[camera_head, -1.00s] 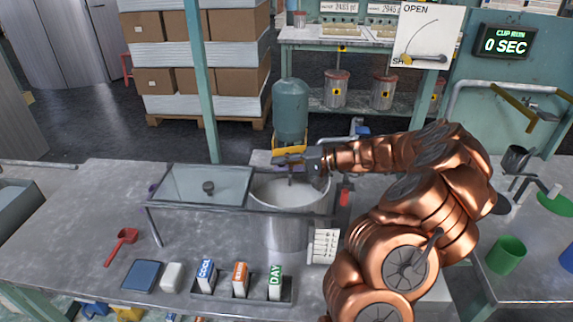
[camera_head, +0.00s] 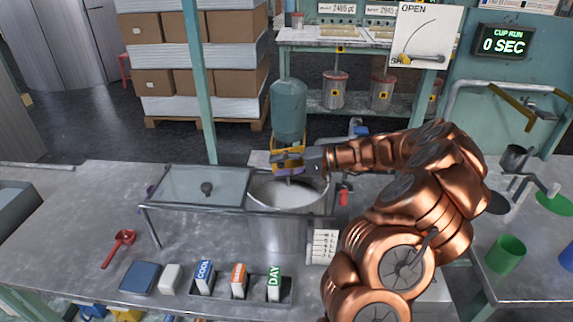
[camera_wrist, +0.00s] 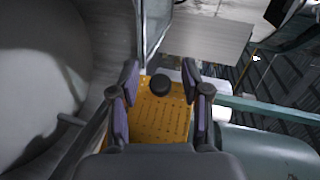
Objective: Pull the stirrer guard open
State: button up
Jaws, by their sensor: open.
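The stirrer guard appears to be the yellow perforated panel (camera_wrist: 150,118) with a round black knob (camera_wrist: 160,84) in the wrist view. In the head view it shows as a small yellow part (camera_head: 290,143) below the teal stirrer cylinder (camera_head: 289,108), partly hidden by my gripper. My gripper (camera_head: 287,162) is over the back of the pot (camera_head: 262,190), in front of the yellow part. In the wrist view my gripper (camera_wrist: 160,88) is open, with the knob in view between its fingertips. I cannot tell whether the fingers touch the knob.
A glass panel (camera_head: 185,180) with a dark knob sits on a metal frame left of the pot. Labelled blocks (camera_head: 239,280), a red scoop (camera_head: 118,247) and a blue pad (camera_head: 140,277) are at the front. A green cup (camera_head: 505,255) is at the right.

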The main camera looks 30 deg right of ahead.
jog(key=shift+d, duration=0.1)
jog(key=v, duration=1.1)
jog(key=shift+s+d, duration=0.3)
jog(key=shift+r, duration=0.1)
